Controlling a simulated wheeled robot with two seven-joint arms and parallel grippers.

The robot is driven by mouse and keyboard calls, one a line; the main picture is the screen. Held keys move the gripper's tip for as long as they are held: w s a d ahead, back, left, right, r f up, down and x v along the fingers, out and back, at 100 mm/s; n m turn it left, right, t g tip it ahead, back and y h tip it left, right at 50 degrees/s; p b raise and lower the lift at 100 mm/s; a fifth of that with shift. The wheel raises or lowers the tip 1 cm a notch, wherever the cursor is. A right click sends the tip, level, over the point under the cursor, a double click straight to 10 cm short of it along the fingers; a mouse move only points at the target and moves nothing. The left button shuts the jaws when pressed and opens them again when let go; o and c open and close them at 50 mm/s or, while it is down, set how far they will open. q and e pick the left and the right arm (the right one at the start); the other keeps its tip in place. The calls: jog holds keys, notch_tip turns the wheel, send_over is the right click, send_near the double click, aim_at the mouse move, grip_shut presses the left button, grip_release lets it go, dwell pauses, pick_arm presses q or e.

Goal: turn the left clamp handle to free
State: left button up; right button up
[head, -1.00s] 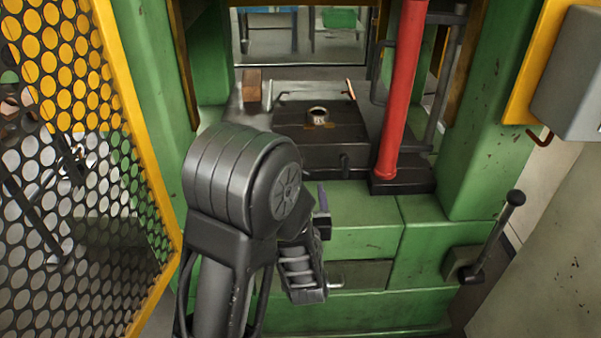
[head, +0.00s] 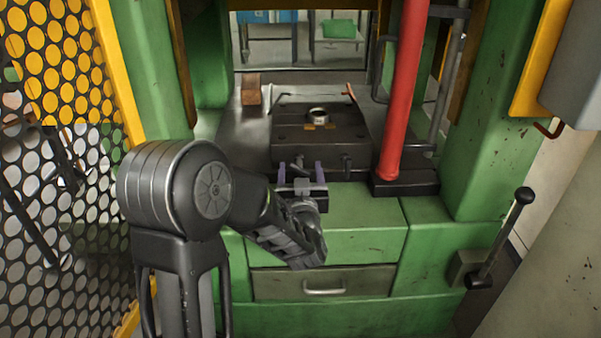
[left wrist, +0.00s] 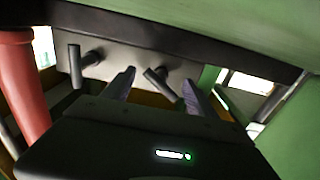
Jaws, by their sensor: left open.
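A dark die block (head: 318,135) sits on the press bed, with two short clamp handles on its front face. The left clamp handle (head: 298,164) is partly hidden by my left gripper (head: 300,172), which is open with one finger on each side of it. In the left wrist view, which looks turned over, the left clamp handle (left wrist: 160,84) slants between the fingertips of the left gripper (left wrist: 157,84). I see no finger touching it. The right clamp handle (head: 346,163) is outside the fingers; it also shows in the left wrist view (left wrist: 76,66). My right gripper is out of view.
A red column (head: 405,90) stands right of the die block. A yellow mesh guard (head: 72,140) is at the left. A drawer (head: 324,283) and a black-knobbed lever (head: 500,240) are lower down.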

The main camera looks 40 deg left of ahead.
pick_arm(q)
jog(key=shift+c, duration=0.5)
grip_shut()
jog(key=shift+d, duration=0.1)
dwell(0.3)
